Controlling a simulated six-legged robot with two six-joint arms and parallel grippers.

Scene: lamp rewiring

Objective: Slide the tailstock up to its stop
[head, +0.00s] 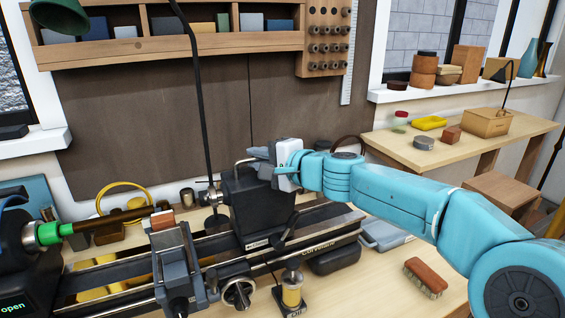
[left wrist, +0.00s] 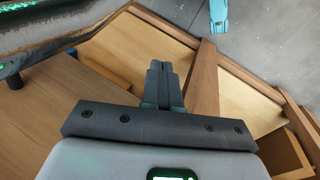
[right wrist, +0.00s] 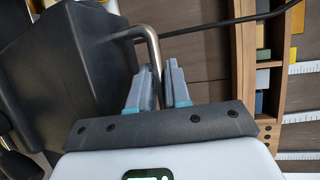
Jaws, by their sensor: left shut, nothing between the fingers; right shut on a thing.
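The tailstock (head: 257,208) is a dark grey block on the lathe bed (head: 330,222), right of the tool post (head: 172,255). Its quill (head: 210,194) points left towards the wooden rod (head: 120,219); a gap shows between them. My right gripper (head: 262,155) is at the tailstock's top. In the right wrist view my right gripper (right wrist: 163,75) is shut around a bent metal lever (right wrist: 153,45) beside the dark tailstock body (right wrist: 70,65). My left gripper (left wrist: 164,75) is shut and empty above wooden surfaces in the left wrist view; it is outside the head view. I cannot make out the stop.
A green collet (head: 50,233) grips the rod's left end. A brush (head: 426,278) and a grey case (head: 384,234) lie on the bench at right. A lamp neck (head: 200,100) rises behind.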

